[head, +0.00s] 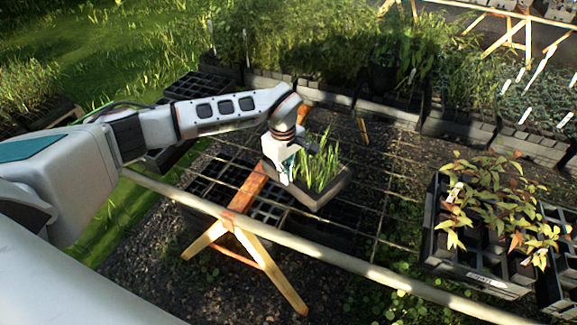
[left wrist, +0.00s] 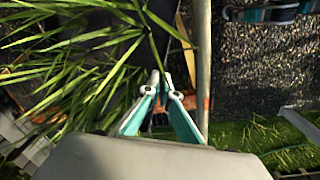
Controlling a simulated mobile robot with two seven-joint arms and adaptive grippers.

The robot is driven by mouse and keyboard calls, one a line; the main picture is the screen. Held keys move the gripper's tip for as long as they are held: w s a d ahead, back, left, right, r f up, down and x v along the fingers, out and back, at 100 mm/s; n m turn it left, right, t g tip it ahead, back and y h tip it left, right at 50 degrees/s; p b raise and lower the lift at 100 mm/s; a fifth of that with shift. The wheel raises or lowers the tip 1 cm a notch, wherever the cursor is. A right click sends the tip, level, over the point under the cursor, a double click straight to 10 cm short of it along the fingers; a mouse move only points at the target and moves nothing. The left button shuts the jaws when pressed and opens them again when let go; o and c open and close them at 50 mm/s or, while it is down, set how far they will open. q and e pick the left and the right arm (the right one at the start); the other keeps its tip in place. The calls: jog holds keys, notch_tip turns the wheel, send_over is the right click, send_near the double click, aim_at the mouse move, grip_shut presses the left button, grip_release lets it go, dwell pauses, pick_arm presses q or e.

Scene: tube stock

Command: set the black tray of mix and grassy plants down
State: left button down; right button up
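The black tray (head: 325,192) of mix holds upright green grassy plants (head: 318,163) and shows in the middle of the head view, over the wire-mesh bench. It looks a little tilted, and I cannot tell whether its base touches the mesh. My left gripper (head: 287,174) is at the tray's left edge, its teal fingers closed together at the rim. In the left wrist view the left gripper's fingertips (left wrist: 164,92) come nearly together, with grassy leaves (left wrist: 75,65) hanging across the left side. The pinched edge is mostly hidden. My right gripper is not in view.
The mesh bench has a long front rail (head: 330,258) and wooden trestle legs (head: 262,265). Empty black cell trays (head: 265,212) show below the mesh. A crate of reddish-leaved plants (head: 470,276) stands at right. Planted trays line the back. Mesh right of the tray is bare.

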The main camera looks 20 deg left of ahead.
aim_at(287, 189)
pick_arm(q)
notch_tip(287, 189, down, 5)
jog(key=b, duration=0.3)
jog(key=shift+r, duration=0.1)
jog(key=shift+f+b, duration=0.5)
jog(key=shift+f, duration=0.25)
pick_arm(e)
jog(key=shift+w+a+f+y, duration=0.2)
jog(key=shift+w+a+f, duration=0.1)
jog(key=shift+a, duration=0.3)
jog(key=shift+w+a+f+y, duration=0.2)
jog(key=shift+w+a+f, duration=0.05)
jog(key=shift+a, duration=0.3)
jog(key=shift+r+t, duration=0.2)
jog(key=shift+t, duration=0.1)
pick_arm(q)
jog(key=shift+f+b, duration=0.35)
jog(key=shift+f, duration=0.2)
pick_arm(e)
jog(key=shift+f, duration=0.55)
pick_arm(q)
jog(key=c, duration=2.2)
grip_release()
jog(key=shift+s+f, duration=0.15)
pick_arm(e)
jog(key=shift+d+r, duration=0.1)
